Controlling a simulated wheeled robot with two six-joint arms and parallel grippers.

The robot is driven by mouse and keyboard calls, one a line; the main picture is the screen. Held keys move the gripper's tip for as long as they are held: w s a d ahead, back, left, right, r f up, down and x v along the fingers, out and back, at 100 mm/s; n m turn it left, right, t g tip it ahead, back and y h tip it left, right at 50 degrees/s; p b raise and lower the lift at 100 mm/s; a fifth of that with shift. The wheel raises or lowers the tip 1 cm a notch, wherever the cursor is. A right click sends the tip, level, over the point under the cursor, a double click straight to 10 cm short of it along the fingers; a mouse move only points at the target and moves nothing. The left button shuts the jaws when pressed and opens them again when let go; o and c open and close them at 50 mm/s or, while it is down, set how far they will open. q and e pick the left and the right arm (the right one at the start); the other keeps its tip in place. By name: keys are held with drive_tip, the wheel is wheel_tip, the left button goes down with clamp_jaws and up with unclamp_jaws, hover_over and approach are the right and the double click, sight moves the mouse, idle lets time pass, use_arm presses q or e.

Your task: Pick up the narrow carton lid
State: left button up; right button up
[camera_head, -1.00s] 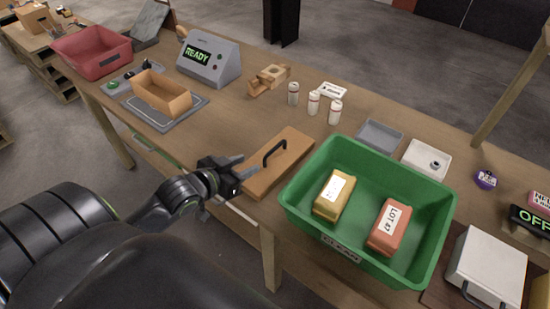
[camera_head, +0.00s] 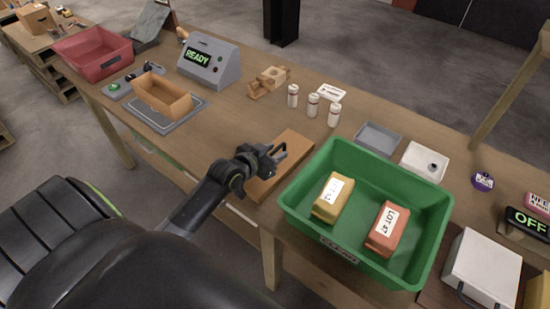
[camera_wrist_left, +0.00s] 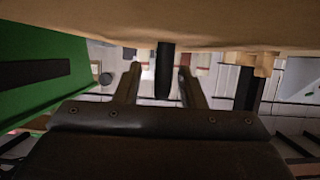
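The narrow carton lid (camera_head: 294,143) is a flat brown panel with a black bar handle. It lies on the workbench just left of the green bin. My left gripper (camera_head: 280,151) is over the lid at its handle and hides much of it in the head view. In the left wrist view the two fingers (camera_wrist_left: 157,82) are open. The dark handle (camera_wrist_left: 164,68) shows between them with a gap on each side, below a tan surface across the top. My right gripper is in neither view.
The green bin (camera_head: 427,275) holds a yellow and a red package, close to the right of the lid. An open cardboard carton (camera_head: 165,98) sits on a grey mat at left, by a READY console (camera_head: 208,62). Several white bottles stand behind the lid.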

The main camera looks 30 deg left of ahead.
use_arm(q)
drive_tip(key=shift+w+f, duration=0.1)
drive_tip(key=shift+w, duration=0.15)
clamp_jaws()
